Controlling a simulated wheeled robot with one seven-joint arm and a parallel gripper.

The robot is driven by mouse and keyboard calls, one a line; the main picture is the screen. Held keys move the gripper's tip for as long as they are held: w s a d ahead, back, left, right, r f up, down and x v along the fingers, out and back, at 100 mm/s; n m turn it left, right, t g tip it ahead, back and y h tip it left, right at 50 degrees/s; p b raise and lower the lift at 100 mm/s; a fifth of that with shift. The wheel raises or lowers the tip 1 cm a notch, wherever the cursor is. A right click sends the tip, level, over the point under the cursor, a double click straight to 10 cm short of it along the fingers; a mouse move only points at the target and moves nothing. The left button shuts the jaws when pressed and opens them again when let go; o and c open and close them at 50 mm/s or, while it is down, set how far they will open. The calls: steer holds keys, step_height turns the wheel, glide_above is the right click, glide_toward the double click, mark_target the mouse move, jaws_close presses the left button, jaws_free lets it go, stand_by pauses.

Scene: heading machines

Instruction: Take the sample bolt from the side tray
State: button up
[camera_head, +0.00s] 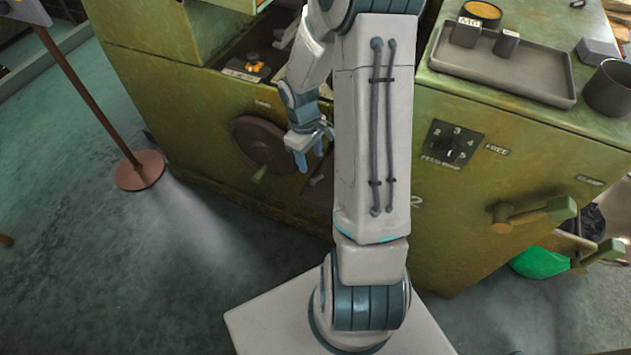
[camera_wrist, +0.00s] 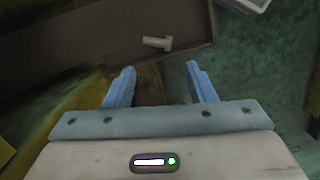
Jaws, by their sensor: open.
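A small pale bolt (camera_wrist: 157,42) with a head at one end lies on its side in a dark tray (camera_wrist: 95,45) in the wrist view. My gripper (camera_wrist: 160,80) is open and empty; its two blue fingers are apart, with the bolt beyond their tips. In the head view my gripper (camera_head: 312,155) points down beside the green machine's front. Part of the dark side tray (camera_head: 317,190) shows just below it, mostly hidden by my arm. The bolt cannot be seen in the head view.
The green machine (camera_head: 460,205) has a handwheel (camera_head: 262,145) left of my gripper and a lever (camera_head: 535,213) at right. A grey tray (camera_head: 500,72) with small blocks and a dark cup (camera_head: 608,88) stand on top. A brown-based post (camera_head: 140,170) stands left on open floor.

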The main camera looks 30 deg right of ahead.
mark_target(317, 178)
steer(key=shift+s+f, duration=0.1)
steer(key=shift+f, duration=0.75)
steer(key=f, duration=0.1)
steer(key=s+f+b, duration=0.1)
steer(key=d+f, duration=0.1)
steer(key=f, duration=0.1)
steer(key=shift+s, duration=0.15)
steer(key=shift+d+f, duration=0.1)
steer(key=shift+f, duration=0.45)
steer(key=c, duration=0.7)
